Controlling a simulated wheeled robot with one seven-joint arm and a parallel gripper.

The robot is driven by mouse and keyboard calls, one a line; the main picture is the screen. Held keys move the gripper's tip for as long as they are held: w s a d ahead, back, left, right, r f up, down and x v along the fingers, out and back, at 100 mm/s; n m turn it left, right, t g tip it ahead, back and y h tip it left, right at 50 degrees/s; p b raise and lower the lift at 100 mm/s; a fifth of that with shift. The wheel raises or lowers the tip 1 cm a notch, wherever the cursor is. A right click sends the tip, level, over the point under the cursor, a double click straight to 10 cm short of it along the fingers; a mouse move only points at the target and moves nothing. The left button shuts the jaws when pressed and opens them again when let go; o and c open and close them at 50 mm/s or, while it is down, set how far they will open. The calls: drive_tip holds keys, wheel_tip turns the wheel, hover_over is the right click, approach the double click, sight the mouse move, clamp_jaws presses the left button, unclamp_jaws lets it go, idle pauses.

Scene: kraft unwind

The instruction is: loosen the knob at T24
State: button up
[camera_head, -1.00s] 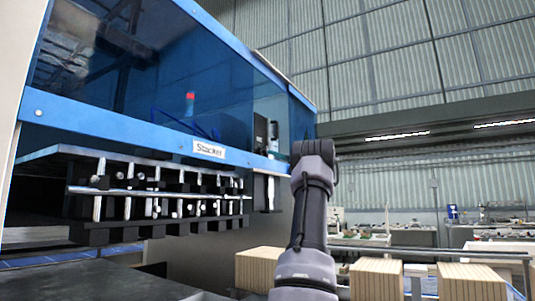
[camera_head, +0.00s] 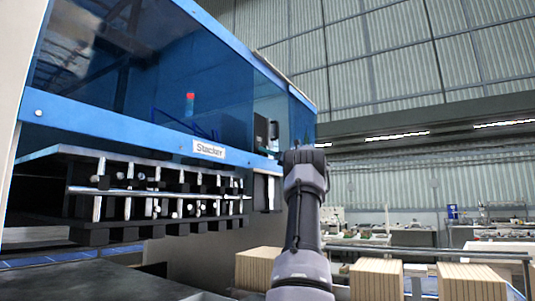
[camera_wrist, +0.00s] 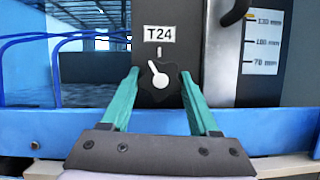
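The T24 knob (camera_wrist: 158,84) is a dark, lobed knob with a white pointer, on a dark post in the wrist view. The pointer tilts up and to the left of the white mark above it. The T24 label (camera_wrist: 160,34) is above the knob. My gripper (camera_wrist: 160,78) is open, with one green finger on each side of the knob. The fingertips look level with the knob; I cannot tell whether they touch it.
A blue machine rail (camera_wrist: 40,130) runs across behind the fingers. A scale plate (camera_wrist: 262,40) and a black curved handle (camera_wrist: 235,12) are at the right. In the head view the Stacker machine (camera_head: 110,128) fills the left, and wooden stacks (camera_head: 376,279) stand low at right.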

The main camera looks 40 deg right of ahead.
drive_tip(key=n+y, duration=0.1)
drive_tip(key=n, duration=0.2)
drive_tip(key=shift+d+g, duration=0.15)
drive_tip(key=shift+g, duration=0.15)
drive_tip(key=shift+n+g+y, duration=0.6)
drive_tip(key=shift+n+y, duration=0.4)
drive_tip(key=shift+n, duration=0.9)
drive_tip(key=o, duration=1.4)
drive_tip(key=v, duration=1)
drive_tip(key=shift+s+d+f, duration=0.15)
drive_tip(key=shift+s+f, duration=0.05)
drive_tip(key=shift+s, duration=0.1)
